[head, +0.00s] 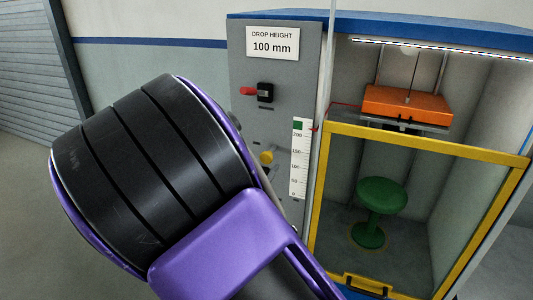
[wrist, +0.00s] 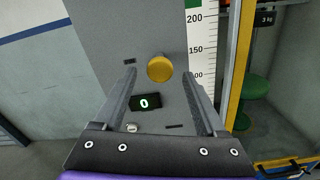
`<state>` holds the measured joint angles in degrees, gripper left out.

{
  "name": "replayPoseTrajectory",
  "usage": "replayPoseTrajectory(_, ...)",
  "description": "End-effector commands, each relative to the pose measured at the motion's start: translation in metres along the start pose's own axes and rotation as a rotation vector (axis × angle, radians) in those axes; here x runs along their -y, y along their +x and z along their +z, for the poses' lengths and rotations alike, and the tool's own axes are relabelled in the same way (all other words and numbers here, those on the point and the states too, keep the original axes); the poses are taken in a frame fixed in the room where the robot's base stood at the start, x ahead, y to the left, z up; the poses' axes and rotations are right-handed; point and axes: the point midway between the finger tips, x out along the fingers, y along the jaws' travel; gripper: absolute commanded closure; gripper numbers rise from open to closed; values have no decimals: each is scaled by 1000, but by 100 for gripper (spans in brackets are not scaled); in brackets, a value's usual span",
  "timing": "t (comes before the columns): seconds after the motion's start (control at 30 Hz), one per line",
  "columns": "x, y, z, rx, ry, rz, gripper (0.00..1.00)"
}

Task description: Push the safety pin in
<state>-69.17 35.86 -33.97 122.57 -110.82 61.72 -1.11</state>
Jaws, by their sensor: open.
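A red-ended pin (head: 249,91) sticks out to the left from a black block (head: 265,92) on the grey panel, below the drop-height sign; it looks like the safety pin. In the wrist view, I cannot make it out. A round yellow knob (head: 267,157) sits lower on the same panel. In the wrist view, the yellow knob (wrist: 160,68) appears between the fingertips, with the panel behind it. My gripper (wrist: 160,77) is open and empty, facing the panel. In the head view, my arm hides most of the gripper.
A display reading 0 (wrist: 145,102) is on the panel. A height scale (head: 299,160) runs along its right edge. To the right, a yellow-framed guard (head: 420,140) fronts a bay with a green stool (head: 382,194) below an orange weight (head: 405,103).

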Motion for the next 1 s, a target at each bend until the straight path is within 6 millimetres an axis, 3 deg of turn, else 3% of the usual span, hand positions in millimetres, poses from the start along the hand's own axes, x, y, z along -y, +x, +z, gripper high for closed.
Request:
replayPoseTrajectory(0.2,0,21,0,0,-1,0,26)
replayPoseTrajectory(0.53,0,23,0,-1,0,1,28)
replayPoseTrajectory(0.9,0,23,0,-1,0,1,95)
replayPoseTrajectory(0.93,0,23,0,-1,0,1,100)
replayPoseTrajectory(1.0,0,23,0,-1,0,1,100)
